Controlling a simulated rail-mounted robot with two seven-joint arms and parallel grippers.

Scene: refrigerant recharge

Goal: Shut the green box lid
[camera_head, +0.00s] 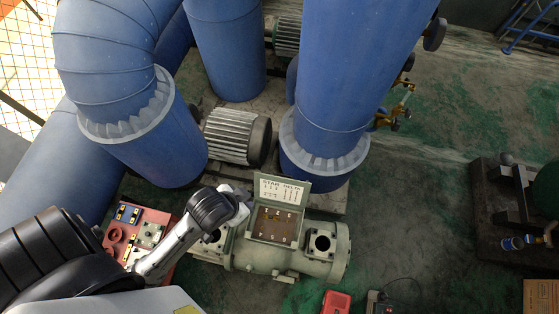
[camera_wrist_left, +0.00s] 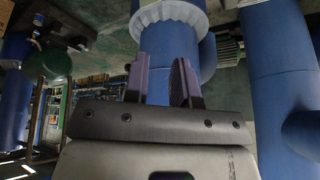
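The green box (camera_head: 276,227) sits on top of a pale green motor housing (camera_head: 263,258) at the lower middle of the head view. Its lid (camera_head: 282,190), with a white "STAR DELTA" label inside, stands open and raised at the far edge. Brown contents with small terminals show in the open box. My left gripper (camera_head: 243,193) is just left of the lid, and I cannot tell whether it touches it. In the left wrist view its two fingers (camera_wrist_left: 160,82) are apart, with nothing seen held between them. My right gripper is not in view.
Large blue pipes (camera_head: 328,80) rise behind the box, with a grey finned motor (camera_head: 236,136) between them. A red panel (camera_head: 150,228) with small parts lies left, partly behind my arm. A red item (camera_head: 336,302) lies on the floor in front.

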